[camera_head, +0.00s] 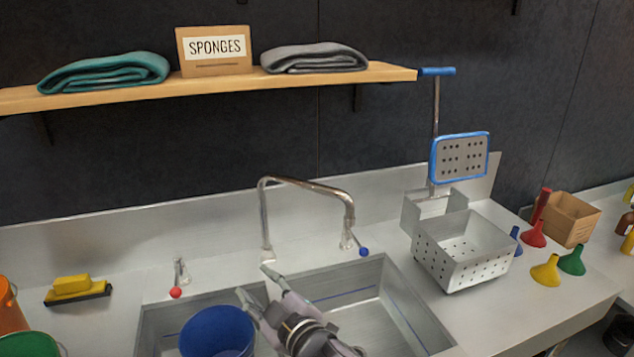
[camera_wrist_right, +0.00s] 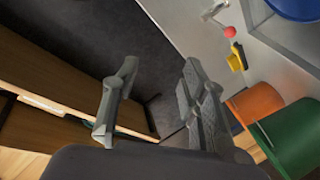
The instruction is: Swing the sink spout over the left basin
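The chrome sink spout (camera_head: 305,184) rises behind the sink and arches to the right. Its outer end comes down in front of the blue-knobbed tap, on the right basin's side. The left basin (camera_head: 150,322) holds a blue bucket (camera_head: 218,332). The right basin (camera_head: 385,296) looks empty. My right gripper (camera_head: 255,281) is over the sink near the foot of the spout, its fingers spread with nothing visible between them. In the right wrist view the fingers (camera_wrist_right: 158,100) are also apart; the spout does not show there. My left gripper is out of view.
A red-knobbed tap (camera_head: 175,291) and a blue-knobbed tap (camera_head: 363,251) flank the spout. A perforated metal basket (camera_head: 463,255) stands to the right, with several funnels (camera_head: 545,271) beyond. A yellow brush (camera_head: 75,288) lies left. A shelf (camera_head: 215,88) hangs above.

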